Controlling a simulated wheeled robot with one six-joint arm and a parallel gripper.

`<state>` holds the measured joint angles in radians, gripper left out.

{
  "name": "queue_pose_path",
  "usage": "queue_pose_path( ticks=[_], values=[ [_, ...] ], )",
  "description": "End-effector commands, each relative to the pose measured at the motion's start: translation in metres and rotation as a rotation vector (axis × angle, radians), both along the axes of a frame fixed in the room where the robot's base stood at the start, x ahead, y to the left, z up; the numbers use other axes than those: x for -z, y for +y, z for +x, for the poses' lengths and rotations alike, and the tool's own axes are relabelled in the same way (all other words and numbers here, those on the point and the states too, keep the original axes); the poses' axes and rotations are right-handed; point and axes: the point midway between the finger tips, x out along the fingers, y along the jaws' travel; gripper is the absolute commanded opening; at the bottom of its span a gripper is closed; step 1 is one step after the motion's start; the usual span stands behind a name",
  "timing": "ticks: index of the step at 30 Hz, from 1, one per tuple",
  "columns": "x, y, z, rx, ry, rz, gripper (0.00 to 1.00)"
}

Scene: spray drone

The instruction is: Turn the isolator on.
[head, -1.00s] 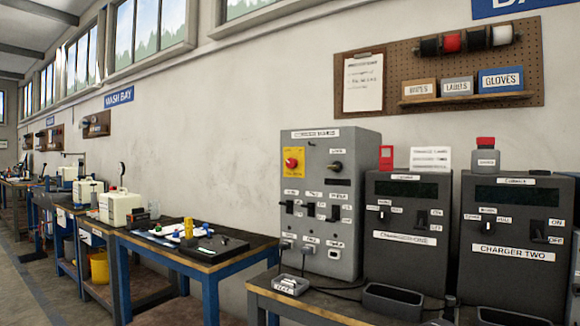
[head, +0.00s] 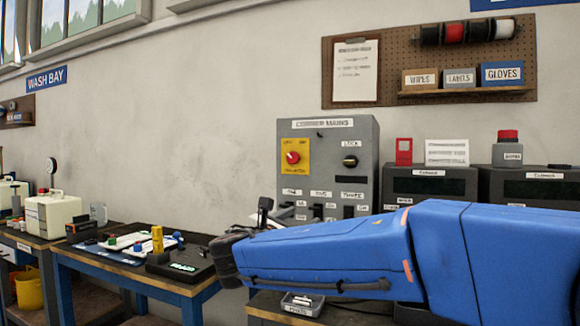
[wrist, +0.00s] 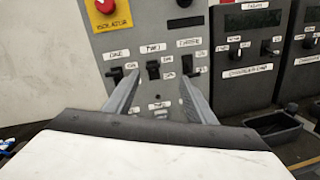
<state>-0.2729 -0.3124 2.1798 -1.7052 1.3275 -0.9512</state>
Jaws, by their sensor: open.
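The isolator is a red rotary knob (head: 292,157) on a yellow plate on the upper left of the grey mains panel (head: 330,135). In the wrist view the red knob (wrist: 104,5) is cut by the top edge, above the word ISOLATOR. My gripper (wrist: 160,76) is open and empty, its fingers pointing at the panel around the middle switch of the row below the isolator. In the head view my gripper (head: 266,212) is at the panel's lower left, below the isolator. I cannot tell how far it is from the panel. My blue arm hides the panel's lower part.
Black switches labelled one, two, three (wrist: 153,68) sit in a row on the panel. A lock knob (head: 350,161) is right of the isolator. Chargers (head: 430,183) stand to the right. The wall left of the panel is clear.

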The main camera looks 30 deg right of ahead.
Motion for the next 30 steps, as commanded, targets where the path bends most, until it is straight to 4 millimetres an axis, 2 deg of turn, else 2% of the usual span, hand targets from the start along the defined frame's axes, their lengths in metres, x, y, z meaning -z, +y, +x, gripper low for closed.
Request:
queue_pose_path(
  ticks=[1,3,6,9,12,17,30],
  values=[
    [-0.017,0.012,0.014,-0.016,0.016,-0.090,0.50],
    [-0.039,0.028,0.029,-0.032,0.031,-0.205,0.50],
    [-0.062,0.047,0.044,-0.044,0.045,-0.331,0.50],
    [-0.076,0.060,0.052,-0.047,0.048,-0.406,0.50],
    [-0.082,0.064,0.056,-0.048,0.051,-0.440,0.50],
    [-0.087,0.057,0.062,-0.046,0.052,-0.446,0.50],
    [-0.111,0.011,0.097,-0.046,0.051,-0.444,0.50]
  ],
)
